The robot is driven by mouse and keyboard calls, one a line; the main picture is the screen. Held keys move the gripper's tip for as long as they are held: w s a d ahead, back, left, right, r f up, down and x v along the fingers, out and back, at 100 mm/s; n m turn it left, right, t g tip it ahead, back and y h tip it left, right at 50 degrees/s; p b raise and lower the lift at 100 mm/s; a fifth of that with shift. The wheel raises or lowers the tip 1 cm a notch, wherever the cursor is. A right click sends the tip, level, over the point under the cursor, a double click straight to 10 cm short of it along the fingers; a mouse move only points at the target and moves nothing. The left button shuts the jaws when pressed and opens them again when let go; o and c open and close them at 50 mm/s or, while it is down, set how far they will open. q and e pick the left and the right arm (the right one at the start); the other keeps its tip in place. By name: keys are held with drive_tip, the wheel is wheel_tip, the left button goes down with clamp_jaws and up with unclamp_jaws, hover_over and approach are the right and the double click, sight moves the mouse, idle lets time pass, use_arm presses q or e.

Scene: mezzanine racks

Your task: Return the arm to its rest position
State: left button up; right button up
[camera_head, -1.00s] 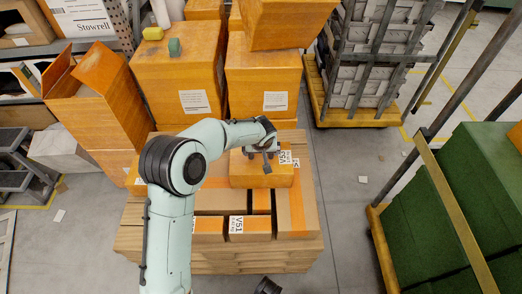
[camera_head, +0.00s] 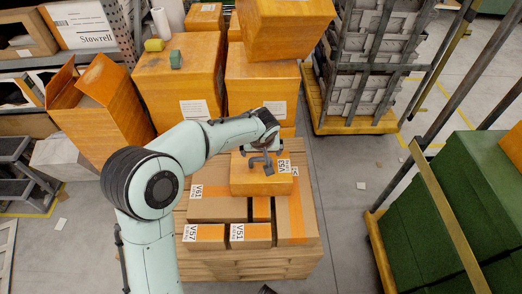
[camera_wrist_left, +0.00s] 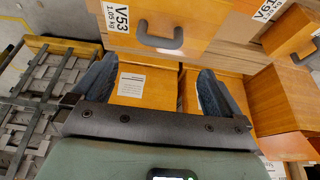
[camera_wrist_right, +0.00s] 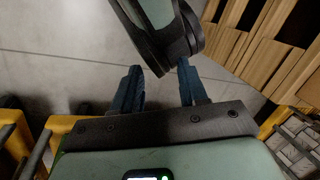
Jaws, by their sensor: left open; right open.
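My left arm comes in from the lower left of the head view. My left gripper (camera_head: 258,150) hangs over the far edge of the orange box V53 (camera_head: 245,184). In the left wrist view my left gripper (camera_wrist_left: 155,78) is open, with nothing between its fingers. Box V53 also shows there (camera_wrist_left: 185,14), with its grey handle (camera_wrist_left: 160,38) beyond the fingertips and apart from them. In the right wrist view my right gripper (camera_wrist_right: 160,78) is open and empty, with a part of my own arm beyond its fingers.
V53 rests on cardboard boxes, among them V51 (camera_head: 250,243), on a stack in the middle. Tall orange boxes (camera_head: 180,85) stand behind it. A loaded trolley (camera_head: 365,70) stands at the back right, and a cart with green crates (camera_head: 440,220) at the right. Floor (camera_head: 350,230) shows between.

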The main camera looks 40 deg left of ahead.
idle(0.3)
use_arm(q)
drive_tip(key=s+d+f+m+g+h+p, duration=0.1)
drive_tip(key=s+d+f+m+h+p, duration=0.15)
drive_tip(key=s+d+f+p, duration=0.4)
drive_tip(key=s+d+f+m+g+h+p, duration=0.1)
drive_tip(key=s+d+f+g+h+p, duration=0.15)
drive_tip(key=s+d+f, duration=0.45)
drive_tip(key=s+d+f+p, duration=0.2)
drive_tip(key=s+d+p, duration=0.1)
drive_tip(key=s, duration=0.5)
drive_tip(key=s+d+f+h+p, duration=0.1)
drive_tip(key=s+d+f+p, duration=0.2)
drive_tip(key=s, duration=0.5)
drive_tip(key=d+g+p, duration=0.1)
drive_tip(key=d, duration=0.1)
drive_tip(key=shift+d+f, duration=0.15)
drive_tip(key=shift+d, duration=0.15)
drive_tip(key=shift+s+f+m, duration=0.1)
drive_tip(key=shift+m, duration=0.15)
drive_tip(key=shift+c, duration=0.3)
use_arm(e)
drive_tip(key=s+a+r+g, duration=0.1)
drive_tip(key=s+r+g, duration=0.1)
drive_tip(key=r, duration=1.3)
drive_tip(key=shift+s+a+r+y, duration=0.3)
drive_tip(key=shift+s+r, duration=0.05)
drive_tip(key=shift+s, duration=0.25)
